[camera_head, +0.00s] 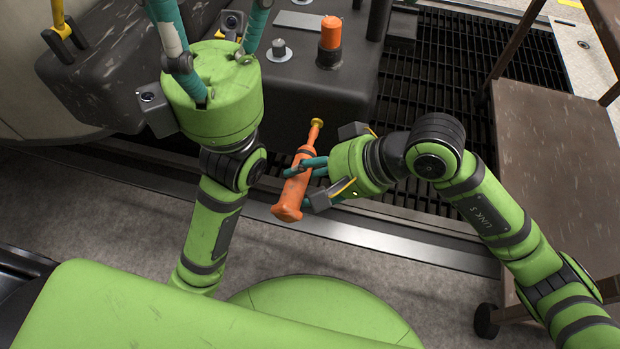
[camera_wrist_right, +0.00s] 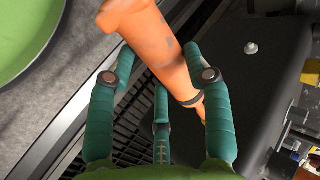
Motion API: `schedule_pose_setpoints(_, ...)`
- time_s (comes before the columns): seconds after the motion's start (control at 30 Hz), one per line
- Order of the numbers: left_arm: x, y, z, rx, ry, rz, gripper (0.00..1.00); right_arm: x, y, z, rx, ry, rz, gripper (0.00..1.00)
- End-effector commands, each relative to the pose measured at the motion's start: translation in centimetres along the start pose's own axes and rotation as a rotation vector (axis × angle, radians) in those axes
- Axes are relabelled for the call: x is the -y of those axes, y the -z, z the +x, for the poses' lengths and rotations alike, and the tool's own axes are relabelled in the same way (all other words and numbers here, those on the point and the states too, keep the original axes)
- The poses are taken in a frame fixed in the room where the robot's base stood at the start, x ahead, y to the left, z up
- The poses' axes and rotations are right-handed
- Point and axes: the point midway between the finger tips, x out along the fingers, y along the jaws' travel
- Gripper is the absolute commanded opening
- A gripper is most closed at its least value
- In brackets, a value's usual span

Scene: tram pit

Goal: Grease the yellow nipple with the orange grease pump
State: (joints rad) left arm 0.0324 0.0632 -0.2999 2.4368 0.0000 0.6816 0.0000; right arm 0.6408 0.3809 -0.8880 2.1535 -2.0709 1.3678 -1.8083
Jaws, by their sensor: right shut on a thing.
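The orange grease pump (camera_head: 294,190) is in my right gripper (camera_head: 306,168), whose teal fingers are closed around its body. Its brass-coloured nozzle points up and away, towards the dark housing. In the right wrist view the pump (camera_wrist_right: 155,40) lies between the fingers, its narrow end pointing down to the right. My left gripper (camera_head: 212,22) is at the upper left over the housing, its teal fingers spread apart and their tips near or beyond the top edge; I see nothing held. I cannot make out a yellow nipple with certainty.
The dark housing (camera_head: 310,90) carries an orange-topped cylinder (camera_head: 330,35) and a small pale fitting (camera_head: 279,48). A yellow clip-like part (camera_head: 62,28) is at the far upper left. A black grating (camera_head: 450,60) lies behind; a brown wheeled cart (camera_head: 555,130) stands at right.

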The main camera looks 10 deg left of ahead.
Motion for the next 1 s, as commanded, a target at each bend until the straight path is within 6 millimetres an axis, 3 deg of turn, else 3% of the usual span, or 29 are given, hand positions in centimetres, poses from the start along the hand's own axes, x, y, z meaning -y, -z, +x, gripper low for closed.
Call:
schedule_pose_setpoints(0.57,0.0,0.0,-0.3,0.001,-0.001,0.000,0.72,0.1,0.6,-0.1,-0.005,0.004,-0.001,0.00)
schedule_pose_setpoints(1.0,-0.1,0.0,-0.8,0.001,-0.001,0.000,0.72,0.1,-0.7,-0.1,-0.003,0.004,-0.002,0.00)
